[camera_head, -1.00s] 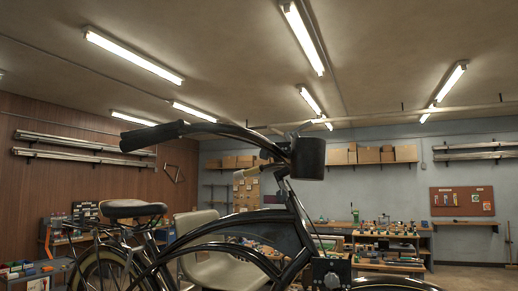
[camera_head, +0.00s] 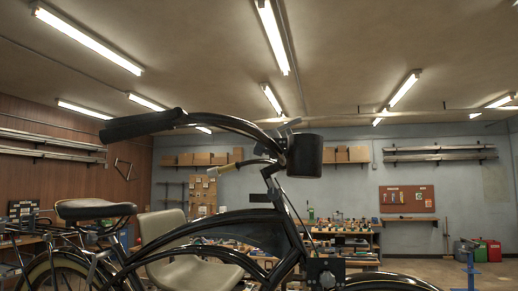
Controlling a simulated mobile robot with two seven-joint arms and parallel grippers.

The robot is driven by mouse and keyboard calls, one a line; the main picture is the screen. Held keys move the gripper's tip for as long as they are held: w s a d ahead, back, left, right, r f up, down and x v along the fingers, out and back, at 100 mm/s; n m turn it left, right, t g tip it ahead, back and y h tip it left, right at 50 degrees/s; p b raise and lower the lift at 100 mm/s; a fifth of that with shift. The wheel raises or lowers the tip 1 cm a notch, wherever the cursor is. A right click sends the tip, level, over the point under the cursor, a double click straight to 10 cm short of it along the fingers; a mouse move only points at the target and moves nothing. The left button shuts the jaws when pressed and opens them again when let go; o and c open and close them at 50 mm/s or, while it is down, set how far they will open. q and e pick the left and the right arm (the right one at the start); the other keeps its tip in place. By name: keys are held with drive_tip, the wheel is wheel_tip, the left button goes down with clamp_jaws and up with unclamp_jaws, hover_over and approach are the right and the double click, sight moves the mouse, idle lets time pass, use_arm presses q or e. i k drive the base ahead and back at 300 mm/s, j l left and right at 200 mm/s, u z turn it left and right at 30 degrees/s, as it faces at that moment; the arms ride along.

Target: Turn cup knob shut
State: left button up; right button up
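A black cup (camera_head: 304,156) sits upright at the head of the trike's handlebar (camera_head: 225,122). The black trike frame (camera_head: 185,227) spans the lower left, with a dark saddle (camera_head: 95,209) and a pale seat (camera_head: 185,257). Neither of my grippers shows in the view.
Workbenches (camera_head: 345,240) with small items stand behind the trike. Red and green containers (camera_head: 487,250) and a blue stand (camera_head: 468,266) are at the right. A pegboard (camera_head: 407,199) hangs on the back wall.

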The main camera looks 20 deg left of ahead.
sight(259, 149)
drive_tip(key=j, duration=0.45)
drive_tip(key=k+j+z, duration=0.1)
drive_tip(key=j, duration=0.4)
drive_tip(key=k+j+z, duration=0.1)
drive_tip(key=j, duration=0.85)
drive_tip(key=k+z, duration=0.05)
